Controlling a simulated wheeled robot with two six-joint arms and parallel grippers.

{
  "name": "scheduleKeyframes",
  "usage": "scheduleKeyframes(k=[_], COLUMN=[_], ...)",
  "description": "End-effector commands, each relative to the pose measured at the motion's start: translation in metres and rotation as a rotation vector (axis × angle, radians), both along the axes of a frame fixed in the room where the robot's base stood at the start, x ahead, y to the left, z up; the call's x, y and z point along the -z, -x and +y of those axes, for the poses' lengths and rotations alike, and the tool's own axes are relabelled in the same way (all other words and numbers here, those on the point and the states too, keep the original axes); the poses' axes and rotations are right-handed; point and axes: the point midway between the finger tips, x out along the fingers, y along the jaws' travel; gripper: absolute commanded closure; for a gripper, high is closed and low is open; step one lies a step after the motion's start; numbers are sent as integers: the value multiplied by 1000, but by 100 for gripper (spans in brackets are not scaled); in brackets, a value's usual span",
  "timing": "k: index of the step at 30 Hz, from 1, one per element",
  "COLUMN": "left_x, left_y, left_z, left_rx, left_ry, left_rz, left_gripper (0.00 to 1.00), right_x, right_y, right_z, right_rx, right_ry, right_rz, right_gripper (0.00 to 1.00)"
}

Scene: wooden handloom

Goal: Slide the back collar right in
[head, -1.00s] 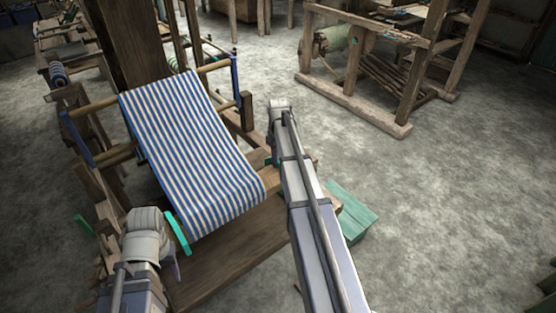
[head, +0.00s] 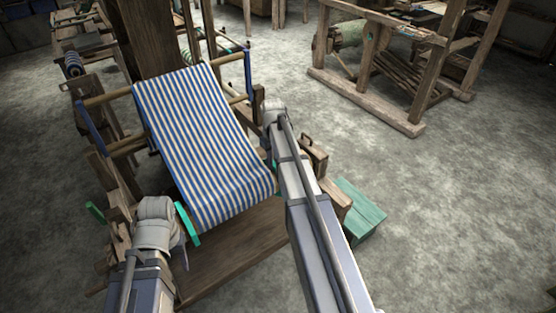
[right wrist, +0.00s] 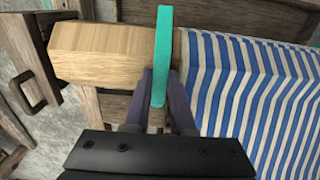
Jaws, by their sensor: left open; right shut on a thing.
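A teal collar (right wrist: 161,55) stands upright across the light wooden beam (right wrist: 110,52), close beside the edge of the blue-and-white striped cloth (right wrist: 255,85). My right gripper (right wrist: 160,82) is shut on this collar, with a dark finger on each side. In the head view my right arm hides the right gripper and most of that collar. Another teal piece (head: 188,224) stands at the cloth's lower left, and a third (head: 95,212) is further left. My left gripper (head: 184,250) is open beside the lower-left piece; its fingertips are mostly hidden.
A wooden block with a handle (head: 313,152) is right of my right arm. A teal box (head: 358,212) stands on the floor beyond the beam's end. Another wooden loom frame (head: 370,95) is at upper right. Open floor (head: 480,210) lies to the right.

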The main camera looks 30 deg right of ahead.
Motion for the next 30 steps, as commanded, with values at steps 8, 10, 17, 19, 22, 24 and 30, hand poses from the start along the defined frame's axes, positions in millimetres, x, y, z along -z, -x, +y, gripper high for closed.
scheduleKeyframes(k=[8,10,17,19,22,24,30], left_x=[0,0,0,-1,-4,-9,-29], left_y=[0,0,0,0,0,0,0], left_z=[0,0,0,0,0,0,0], left_rx=[0,0,0,0,0,0,0], left_ry=[0,0,0,0,0,0,0], left_rz=[0,0,0,0,0,0,0], left_gripper=[48,48,48,48,48,48,48], right_x=[0,0,0,-1,-4,-8,-29], right_y=[1,1,1,1,1,1,1], right_z=[4,4,2,2,2,2,2], right_rx=[-3,-3,-2,-2,-2,-2,-2], right_ry=[-9,-8,-6,-5,-5,-5,-5], right_rz=[3,3,3,3,3,3,3], right_gripper=[56,48,48,48,48,48,48])
